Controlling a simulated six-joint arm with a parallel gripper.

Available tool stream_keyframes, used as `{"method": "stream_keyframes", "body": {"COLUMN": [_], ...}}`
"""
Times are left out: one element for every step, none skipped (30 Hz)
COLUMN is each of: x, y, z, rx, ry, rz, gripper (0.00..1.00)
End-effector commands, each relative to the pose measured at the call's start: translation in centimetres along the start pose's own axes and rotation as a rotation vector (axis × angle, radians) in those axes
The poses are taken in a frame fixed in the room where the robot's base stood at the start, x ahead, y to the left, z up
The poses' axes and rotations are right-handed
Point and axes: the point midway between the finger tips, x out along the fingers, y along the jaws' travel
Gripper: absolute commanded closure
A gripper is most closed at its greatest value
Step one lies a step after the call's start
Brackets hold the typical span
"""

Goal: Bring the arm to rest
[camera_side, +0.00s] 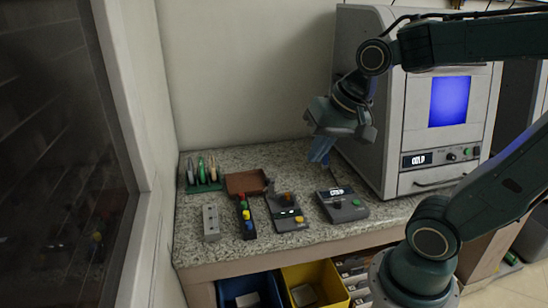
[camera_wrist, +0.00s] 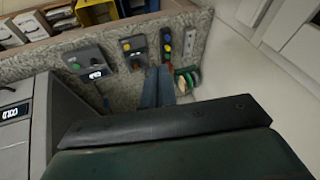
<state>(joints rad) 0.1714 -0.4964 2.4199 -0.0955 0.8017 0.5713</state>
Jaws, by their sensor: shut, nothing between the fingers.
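My gripper (camera_side: 321,152) hangs in the air above the granite counter, in front of the left side of the grey oven-like machine (camera_side: 447,140). Its blue fingers point down and are shut, with nothing between them. In the wrist view my gripper (camera_wrist: 158,86) also shows its blue fingers side by side, over the counter. Below and beside it on the counter (camera_side: 240,160) stand a grey box with a display (camera_side: 343,205) and a second device with a yellow button (camera_side: 289,215).
A brown tray (camera_side: 245,182), a rack of upright tools (camera_side: 203,175), a block with coloured buttons (camera_side: 245,217) and a grey block (camera_side: 211,223) stand on the left of the counter. A blue bin (camera_side: 250,290) and a yellow bin (camera_side: 314,286) are below. The back counter strip is clear.

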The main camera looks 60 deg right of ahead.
Motion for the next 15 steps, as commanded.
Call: {"method": "stream_keyframes", "body": {"x": [-0.6,-0.9,-1.2,-1.5,-1.7,-2.0,-2.2,-2.4,-2.6,-2.8,-2.9,-3.1,-3.1,-3.2,-3.3], "y": [0.0,0.0,0.1,0.1,0.2,0.3,0.4,0.5,0.6,0.7,0.8,0.9,1.0,1.0,1.1], "z": [0.7,1.1,1.6,1.9,2.3,2.7,3.1,3.4,3.7,3.9,4.1,4.4,4.5,4.7,4.8], "rx": [-0.079,-0.128,-0.193,-0.242,-0.287,-0.348,-0.389,-0.429,-0.479,-0.511,-0.540,-0.574,-0.596,-0.615,-0.633], "ry": [0.012,0.016,0.022,0.027,0.032,0.039,0.042,0.046,0.052,0.055,0.058,0.062,0.063,0.065,0.067], "rz": [-0.008,-0.009,-0.012,-0.014,-0.016,-0.018,-0.020,-0.021,-0.023,-0.024,-0.025,-0.026,-0.026,-0.026,-0.027], "gripper": [1.00,1.00,1.00,1.00,1.00,1.00,1.00,1.00,1.00,1.00,1.00,1.00,1.00,1.00,1.00]}}
